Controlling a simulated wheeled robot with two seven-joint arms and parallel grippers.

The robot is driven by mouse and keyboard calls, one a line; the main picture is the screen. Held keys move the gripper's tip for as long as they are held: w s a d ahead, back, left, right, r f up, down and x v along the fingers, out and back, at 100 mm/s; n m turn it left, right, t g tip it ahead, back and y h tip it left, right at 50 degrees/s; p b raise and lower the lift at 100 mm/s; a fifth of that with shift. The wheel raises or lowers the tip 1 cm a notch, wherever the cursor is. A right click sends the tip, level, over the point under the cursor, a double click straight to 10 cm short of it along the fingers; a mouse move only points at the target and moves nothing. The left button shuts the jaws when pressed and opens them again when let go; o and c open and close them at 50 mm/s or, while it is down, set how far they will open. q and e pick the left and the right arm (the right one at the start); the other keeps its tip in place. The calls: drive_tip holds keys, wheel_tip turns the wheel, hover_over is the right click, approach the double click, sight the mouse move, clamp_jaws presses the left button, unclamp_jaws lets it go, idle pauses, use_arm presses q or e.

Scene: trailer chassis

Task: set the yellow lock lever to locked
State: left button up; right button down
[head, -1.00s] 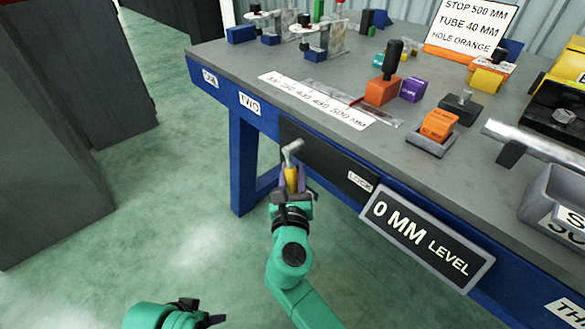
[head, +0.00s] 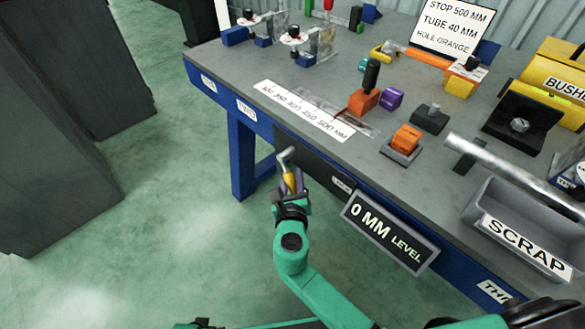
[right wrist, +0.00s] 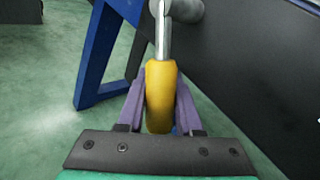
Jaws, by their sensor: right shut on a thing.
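The yellow lock lever (head: 290,181) is on the dark front panel of the bench. Its grey metal arm (head: 285,157) comes from a pivot at the panel, and the yellow grip points down, tilted slightly right in the head view. My right gripper (head: 289,186) is shut on the yellow grip. In the right wrist view the yellow grip (right wrist: 160,95) stands between two purple fingers, below the metal shaft. A LOCK label (head: 341,186) is on the panel to the right. My left gripper (head: 197,324) barely shows at the bottom edge, and its jaws are cut off.
A "0 MM LEVEL" sign (head: 389,231) hangs on the bench front, right of my right arm. The grey bench top (head: 235,75) carries blocks, fixtures and a SCRAP bin (head: 473,213). A blue leg (head: 241,165) stands left of the lever. The green floor at left is open.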

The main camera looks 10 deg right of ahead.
drive_tip(key=shift+d, duration=0.2)
drive_tip(key=c, duration=0.7)
unclamp_jaws()
drive_tip(key=shift+c, duration=0.2)
drive_tip(key=shift+o, duration=0.7)
use_arm(q)
drive_tip(key=shift+s+f, duration=0.2)
drive_tip(key=shift+f, duration=0.05)
